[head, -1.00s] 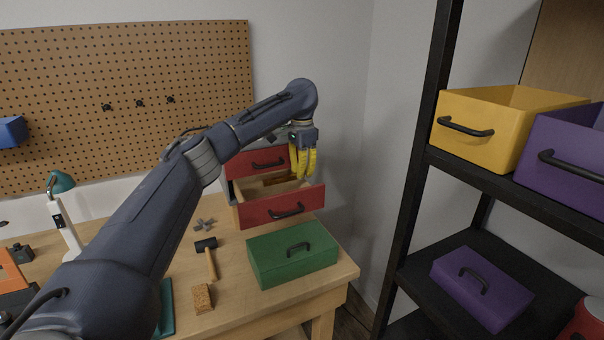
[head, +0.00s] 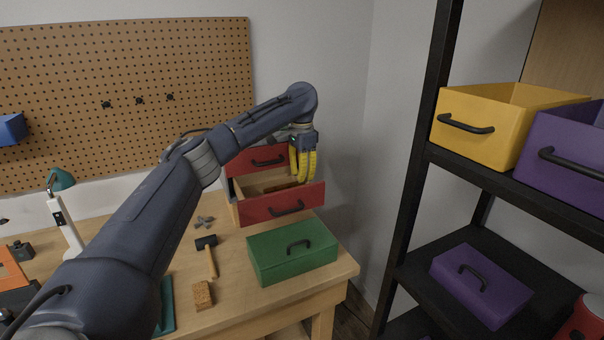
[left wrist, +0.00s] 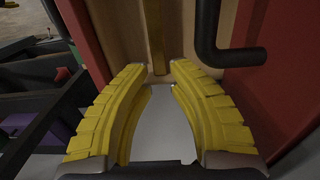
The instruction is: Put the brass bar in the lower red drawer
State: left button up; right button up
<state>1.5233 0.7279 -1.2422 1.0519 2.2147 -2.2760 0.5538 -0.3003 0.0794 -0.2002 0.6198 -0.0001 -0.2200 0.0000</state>
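The lower red drawer (head: 283,206) is pulled open, and its wooden inside shows. The brass bar (left wrist: 155,35) appears to lie on the drawer's floor in the left wrist view. It shows as a thin brown strip in the head view (head: 284,188), partly hidden. My left gripper (head: 302,172) points down over the open drawer. Its yellow fingers (left wrist: 160,72) are apart, with the bar beyond and between their tips. I see no clear grip on the bar. My right gripper is out of view.
The shut upper red drawer (head: 257,161) has a black handle (left wrist: 225,52) jutting close beside my left fingers. A green box (head: 290,255) stands in front of the drawers. A mallet (head: 208,254) and a sponge (head: 202,295) lie left of it.

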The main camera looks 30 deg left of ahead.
pick_arm(q)
jog(key=shift+o, duration=1.4)
jog(key=shift+r, duration=0.1)
notch_tip(320, 180, up, 13)
